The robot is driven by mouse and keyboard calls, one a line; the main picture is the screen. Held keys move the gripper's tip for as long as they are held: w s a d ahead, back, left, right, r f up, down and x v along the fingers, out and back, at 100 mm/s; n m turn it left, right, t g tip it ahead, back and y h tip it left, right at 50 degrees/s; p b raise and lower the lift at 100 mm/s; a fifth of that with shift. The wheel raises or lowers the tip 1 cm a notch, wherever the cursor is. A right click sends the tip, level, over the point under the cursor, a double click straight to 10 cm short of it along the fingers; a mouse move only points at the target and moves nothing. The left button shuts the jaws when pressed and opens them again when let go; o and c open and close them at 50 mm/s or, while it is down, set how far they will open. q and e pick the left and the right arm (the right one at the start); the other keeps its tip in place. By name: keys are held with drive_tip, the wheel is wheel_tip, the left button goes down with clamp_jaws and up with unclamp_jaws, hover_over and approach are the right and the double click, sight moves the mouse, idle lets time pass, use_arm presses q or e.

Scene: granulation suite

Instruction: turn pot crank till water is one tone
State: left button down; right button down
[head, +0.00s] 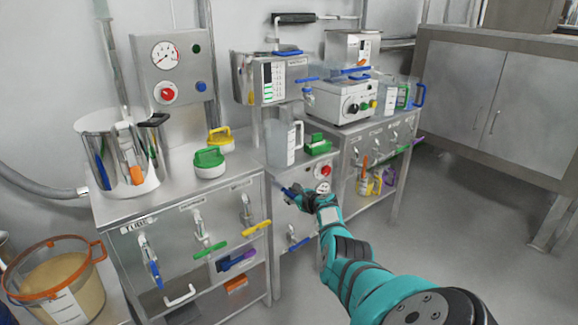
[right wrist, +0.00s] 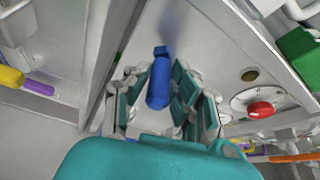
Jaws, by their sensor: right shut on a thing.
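My right gripper (head: 300,195) reaches the front panel of the middle cabinet and is shut on a blue handle. In the right wrist view the blue handle (right wrist: 158,85) stands between the fingers of the gripper (right wrist: 160,98). In the head view the fingers mostly hide this handle. A steel pot (head: 95,145) stands on the left counter, with a black-handled part (head: 155,120) at its right rim. I cannot tell whether the blue handle belongs to a pot crank. The water and its tone cannot be made out. My left gripper is out of view.
A red button (head: 326,171) sits beside the gripper, also seen in the right wrist view (right wrist: 261,109). A clear jug (head: 281,145) and green block (head: 317,145) stand above. A tub of tan liquid (head: 65,275) is front left. The floor (head: 470,220) at right is clear.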

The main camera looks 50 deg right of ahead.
drive_tip(key=shift+d+r, duration=0.2)
drive_tip(key=shift+d, duration=0.05)
drive_tip(key=c, duration=1.2)
unclamp_jaws()
drive_tip(key=shift+f, duration=0.15)
drive_tip(key=shift+o, duration=0.2)
drive_tip(key=shift+s, duration=0.15)
drive_tip(key=shift+s+a, duration=0.2)
drive_tip(key=shift+s, duration=0.45)
drive_tip(key=shift+s+a+r, duration=0.2)
drive_tip(key=shift+s+r, duration=0.05)
drive_tip(key=shift+r, duration=0.1)
drive_tip(key=v, duration=0.9)
drive_tip(key=shift+s+r, duration=0.2)
drive_tip(key=shift+s, duration=0.1)
drive_tip(key=shift+a, duration=0.1)
